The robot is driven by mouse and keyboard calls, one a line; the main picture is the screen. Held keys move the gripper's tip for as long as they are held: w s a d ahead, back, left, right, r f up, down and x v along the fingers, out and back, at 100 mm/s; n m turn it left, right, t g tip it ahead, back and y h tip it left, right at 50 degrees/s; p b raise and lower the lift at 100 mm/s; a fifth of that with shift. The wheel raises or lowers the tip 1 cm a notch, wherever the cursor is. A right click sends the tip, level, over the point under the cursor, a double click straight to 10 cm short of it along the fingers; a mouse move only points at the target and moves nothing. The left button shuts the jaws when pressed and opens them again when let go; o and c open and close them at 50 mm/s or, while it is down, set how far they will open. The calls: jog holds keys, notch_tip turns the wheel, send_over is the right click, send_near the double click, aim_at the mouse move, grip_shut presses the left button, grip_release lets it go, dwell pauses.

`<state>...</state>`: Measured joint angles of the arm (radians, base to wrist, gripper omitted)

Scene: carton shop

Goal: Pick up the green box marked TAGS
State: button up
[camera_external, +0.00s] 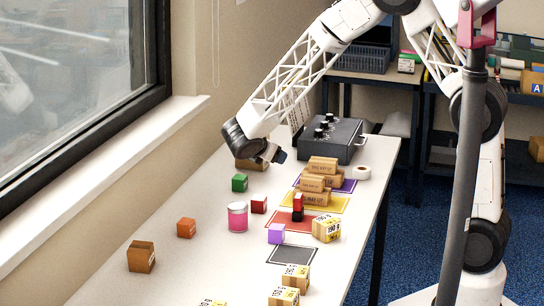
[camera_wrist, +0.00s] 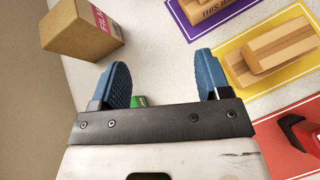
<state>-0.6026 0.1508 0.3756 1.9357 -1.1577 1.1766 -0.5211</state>
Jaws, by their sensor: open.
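A small green box (camera_external: 239,183) stands on the white table (camera_external: 185,265), left of the coloured mats. I cannot read its marking. In the wrist view only a bit of the green box (camera_wrist: 138,101) shows beside the left finger; the gripper's dark bar hides the rest. My gripper (camera_external: 279,156) is above the table, farther back than the green box and to its right.
A brown carton (camera_wrist: 82,30) with a pink label stands near the left finger. Brown cartons (camera_external: 322,163) are stacked on the mats at right. A red box (camera_external: 259,204) and a pink jar (camera_external: 237,217) stand close to the green box. A dark control box (camera_external: 330,138) is behind.

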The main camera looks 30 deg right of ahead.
aim_at(238, 178)
jog(key=w+a+f+n+t, duration=0.1)
jog(key=a+f, duration=0.1)
jog(key=a, duration=0.1)
jog(key=a+f+n+t, duration=0.1)
jog(key=a+f+n, duration=0.1)
jog(key=a+f, duration=0.1)
jog(key=w+a+f+n+t, duration=0.1)
jog(key=a+f+n, duration=0.1)
jog(key=a, duration=0.3)
jog(key=shift+w+a+f, duration=0.15)
jog(key=shift+w+f, duration=0.15)
jog(key=shift+w, duration=0.05)
jog(key=shift+x, duration=1.3)
jog(key=shift+w, duration=0.15)
jog(key=shift+x, duration=2.55)
jog(key=shift+w+r, duration=0.1)
jog(key=shift+r, duration=0.1)
jog(key=c, duration=1)
